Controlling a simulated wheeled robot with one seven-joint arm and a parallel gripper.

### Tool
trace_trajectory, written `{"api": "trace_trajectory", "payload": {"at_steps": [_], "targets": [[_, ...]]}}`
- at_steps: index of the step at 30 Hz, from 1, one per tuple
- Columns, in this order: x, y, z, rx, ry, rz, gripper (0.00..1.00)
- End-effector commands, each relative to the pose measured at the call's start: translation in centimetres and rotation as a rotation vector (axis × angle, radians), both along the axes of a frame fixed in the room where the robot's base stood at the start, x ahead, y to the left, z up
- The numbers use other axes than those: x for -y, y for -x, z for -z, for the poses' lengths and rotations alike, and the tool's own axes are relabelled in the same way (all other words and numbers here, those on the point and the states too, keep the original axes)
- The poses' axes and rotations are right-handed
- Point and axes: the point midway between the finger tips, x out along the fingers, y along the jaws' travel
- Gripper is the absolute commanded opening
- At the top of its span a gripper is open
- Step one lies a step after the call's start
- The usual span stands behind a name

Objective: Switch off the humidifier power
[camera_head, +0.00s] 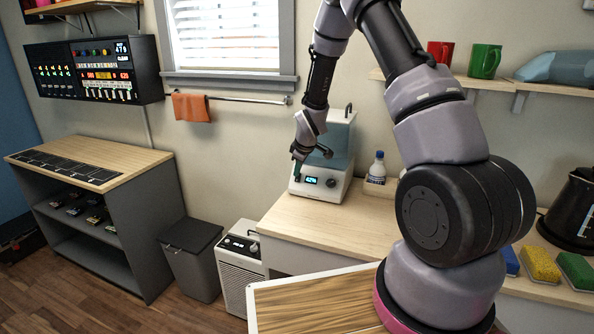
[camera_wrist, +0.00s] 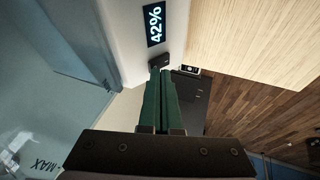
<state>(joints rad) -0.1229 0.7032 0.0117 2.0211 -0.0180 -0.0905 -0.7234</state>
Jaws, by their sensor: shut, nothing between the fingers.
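The humidifier (camera_head: 318,191) stands on the wooden counter, with a white base and a bluish clear tank. Its lit display (camera_head: 311,180) reads 42% in the wrist view (camera_wrist: 156,24). A round dark knob (camera_head: 331,184) sits right of the display. In the wrist view a small black part (camera_wrist: 160,59) sticks out of the white base beside the display. My gripper (camera_wrist: 161,72) is shut and empty, its green fingertips right at this black part; whether they touch cannot be told. In the head view my gripper (camera_head: 297,174) is at the left front of the base.
A white bottle (camera_head: 377,168) stands in a tray right of the humidifier. The wooden counter (camera_head: 330,228) is clear in front. A white floor unit (camera_head: 240,268) and a grey bin (camera_head: 192,260) stand left of it. A towel rail (camera_head: 235,98) runs behind.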

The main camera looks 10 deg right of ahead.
Motion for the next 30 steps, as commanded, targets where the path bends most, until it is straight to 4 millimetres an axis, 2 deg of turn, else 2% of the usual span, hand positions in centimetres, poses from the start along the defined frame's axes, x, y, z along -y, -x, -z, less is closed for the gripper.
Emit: {"api": "trace_trajectory", "payload": {"at_steps": [19, 30], "targets": [[0.0, -0.1, 0.6, -0.071, -0.042, -0.001, 0.0], [-0.8, 1.0, 1.1, -0.07, -0.041, -0.002, 0.0]]}}
